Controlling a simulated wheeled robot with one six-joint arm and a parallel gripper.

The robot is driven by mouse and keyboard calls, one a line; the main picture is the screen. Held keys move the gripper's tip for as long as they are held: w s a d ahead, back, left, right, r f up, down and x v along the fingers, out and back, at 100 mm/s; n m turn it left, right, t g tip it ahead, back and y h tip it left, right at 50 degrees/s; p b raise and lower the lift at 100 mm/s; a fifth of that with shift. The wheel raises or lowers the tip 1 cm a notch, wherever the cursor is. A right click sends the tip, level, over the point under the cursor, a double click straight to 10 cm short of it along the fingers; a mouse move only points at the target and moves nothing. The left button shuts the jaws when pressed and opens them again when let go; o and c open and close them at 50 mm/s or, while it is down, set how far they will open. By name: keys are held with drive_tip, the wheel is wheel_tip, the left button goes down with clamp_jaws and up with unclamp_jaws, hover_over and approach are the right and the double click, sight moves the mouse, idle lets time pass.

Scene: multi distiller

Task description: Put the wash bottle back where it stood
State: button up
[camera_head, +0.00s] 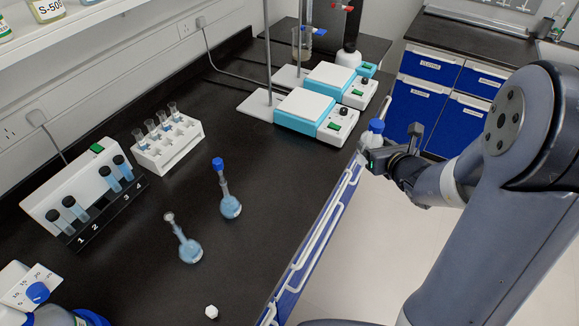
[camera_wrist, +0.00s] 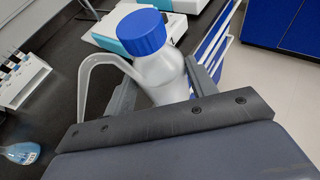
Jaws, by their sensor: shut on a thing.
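The wash bottle, white with a blue cap and a bent white spout, is held in my gripper in the wrist view, with its cap (camera_wrist: 142,32) and white body (camera_wrist: 162,76) showing between the fingers. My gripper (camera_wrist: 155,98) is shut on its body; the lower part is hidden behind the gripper. In the head view my gripper (camera_head: 378,155) is at the right edge of the black bench, and the wash bottle's blue cap (camera_head: 376,126) shows just above it. The bottle looks roughly upright, a little tilted in the wrist view.
Two hotplate stirrers (camera_head: 304,106) stand just left of the gripper on the bench (camera_head: 270,160). Two blue-liquid flasks (camera_head: 230,206) stand mid-bench, with a white tube rack (camera_head: 168,146) and a numbered vial stand (camera_head: 90,200) further left. A white stopper (camera_head: 211,311) lies near the front. White rails (camera_head: 318,232) line the bench edge.

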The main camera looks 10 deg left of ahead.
drive_tip(key=s+a+r+n+g+y+b, duration=0.1)
drive_tip(key=a+r+n+g+y+b, duration=0.15)
drive_tip(key=a, duration=0.85)
drive_tip(key=s+a+r+n+g+y+b, duration=0.1)
drive_tip(key=s+a+r+n+y+b, duration=0.2)
drive_tip(key=a, duration=0.7)
drive_tip(key=shift+h, duration=0.45)
drive_tip(key=f+b, duration=0.1)
drive_tip(key=f, duration=0.2)
drive_tip(key=f+b, duration=0.2)
drive_tip(key=f, duration=0.2)
drive_tip(key=w+f+b, duration=0.1)
drive_tip(key=f+b, duration=0.1)
drive_tip(key=f, duration=0.1)
drive_tip(key=shift+a+f, duration=0.15)
drive_tip(key=shift+f, duration=0.1)
drive_tip(key=shift+f, duration=0.2)
drive_tip(key=o, duration=0.7)
drive_tip(key=shift+o, duration=0.2)
drive_tip(key=shift+r, duration=0.1)
